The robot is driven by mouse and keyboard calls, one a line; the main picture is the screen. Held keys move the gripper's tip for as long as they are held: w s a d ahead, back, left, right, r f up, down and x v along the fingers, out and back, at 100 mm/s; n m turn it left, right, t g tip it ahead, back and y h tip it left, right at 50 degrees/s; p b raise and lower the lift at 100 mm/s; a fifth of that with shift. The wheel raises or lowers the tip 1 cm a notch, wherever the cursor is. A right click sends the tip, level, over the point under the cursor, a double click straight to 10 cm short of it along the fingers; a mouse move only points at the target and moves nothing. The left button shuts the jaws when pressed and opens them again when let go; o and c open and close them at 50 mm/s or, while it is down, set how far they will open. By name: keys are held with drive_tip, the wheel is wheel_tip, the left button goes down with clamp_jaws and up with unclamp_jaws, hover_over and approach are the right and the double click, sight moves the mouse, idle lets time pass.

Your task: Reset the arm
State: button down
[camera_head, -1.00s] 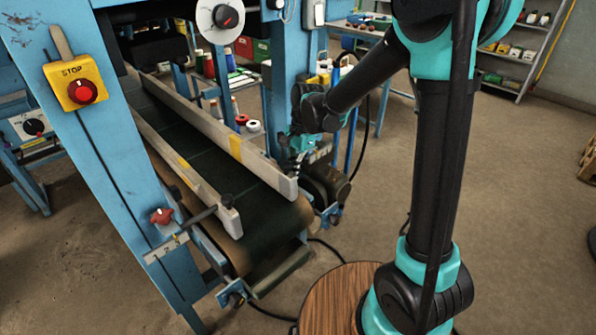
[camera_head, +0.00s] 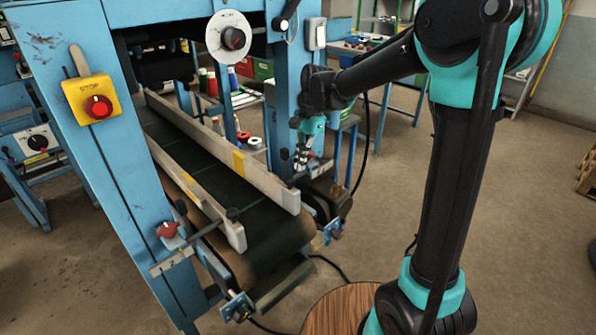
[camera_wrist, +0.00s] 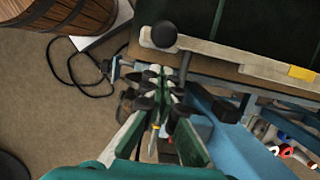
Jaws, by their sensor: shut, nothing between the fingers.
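My gripper (camera_head: 300,160) hangs at the right side of the conveyor in the head view, pointing down, close to the outer face of the right guide rail (camera_head: 232,155). Its fingers are together with nothing between them. In the wrist view the gripper (camera_wrist: 155,85) shows its dark and pale fingertips side by side, near the edge of the conveyor belt (camera_wrist: 245,30). My arm reaches across from the right. I cannot tell whether the fingers touch the machine frame.
A blue machine frame with a yellow stop box (camera_head: 92,97) and a white dial (camera_head: 229,38) surrounds the belt. A motor (camera_head: 328,200) sits below my gripper. A wooden barrel (camera_wrist: 72,20) and a black cable (camera_wrist: 62,70) show in the wrist view.

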drive_tip(key=s+d+f+n+t, duration=0.2)
drive_tip(key=s+d, duration=0.3)
drive_tip(key=d, duration=0.3)
drive_tip(key=s+d+f+n+t+h, duration=0.1)
drive_tip(key=s+d+f+n+t, duration=0.1)
drive_tip(key=s+d+f, duration=0.3)
drive_tip(key=s+d+f+n+t, duration=0.2)
drive_tip(key=s+d+f+n, duration=0.2)
drive_tip(key=d, duration=0.8)
drive_tip(key=shift+s+f+h, duration=0.25)
drive_tip(key=shift+s+h, duration=0.15)
drive_tip(key=shift+s, duration=0.5)
